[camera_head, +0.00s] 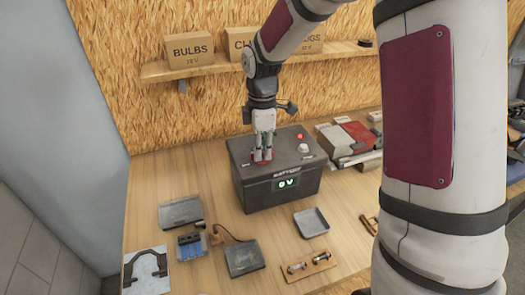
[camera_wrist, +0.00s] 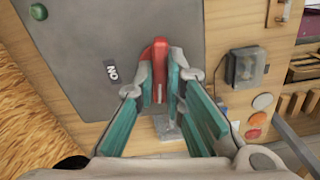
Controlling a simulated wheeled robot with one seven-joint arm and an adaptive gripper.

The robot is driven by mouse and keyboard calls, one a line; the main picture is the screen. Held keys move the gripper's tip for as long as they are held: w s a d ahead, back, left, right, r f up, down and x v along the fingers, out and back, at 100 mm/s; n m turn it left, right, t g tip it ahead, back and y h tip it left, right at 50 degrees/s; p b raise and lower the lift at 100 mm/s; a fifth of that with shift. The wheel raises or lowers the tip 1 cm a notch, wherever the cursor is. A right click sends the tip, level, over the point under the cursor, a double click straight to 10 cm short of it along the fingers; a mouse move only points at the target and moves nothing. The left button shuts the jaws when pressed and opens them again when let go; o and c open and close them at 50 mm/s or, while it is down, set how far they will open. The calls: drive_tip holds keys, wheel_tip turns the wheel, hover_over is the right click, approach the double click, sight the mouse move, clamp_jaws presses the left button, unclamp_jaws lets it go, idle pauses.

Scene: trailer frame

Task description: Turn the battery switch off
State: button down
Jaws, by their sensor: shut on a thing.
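In the wrist view my gripper (camera_wrist: 163,90) is shut on the red switch handle (camera_wrist: 158,50), with a finger on each side. An ON label (camera_wrist: 112,72) lies left of the handle on the grey top. No OFF label shows. The handle is mostly hidden by the fingers in the head view.
A red light (camera_head: 299,136) sits on the box top at right. Trays and small parts, including a flat tray (camera_head: 311,222), lie in front. Red and grey blocks (camera_head: 345,140) stand to the right. A shelf (camera_head: 210,68) with cardboard boxes hangs behind my arm.

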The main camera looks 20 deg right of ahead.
drive_tip(key=shift+n+p, duration=0.6)
drive_tip(key=shift+n, duration=0.8)
drive_tip(key=c, duration=1.6)
unclamp_jaws()
drive_tip(key=shift+o, duration=0.2)
drive_tip(key=shift+r+p, duration=0.9)
drive_tip(key=shift+r, duration=2.1)
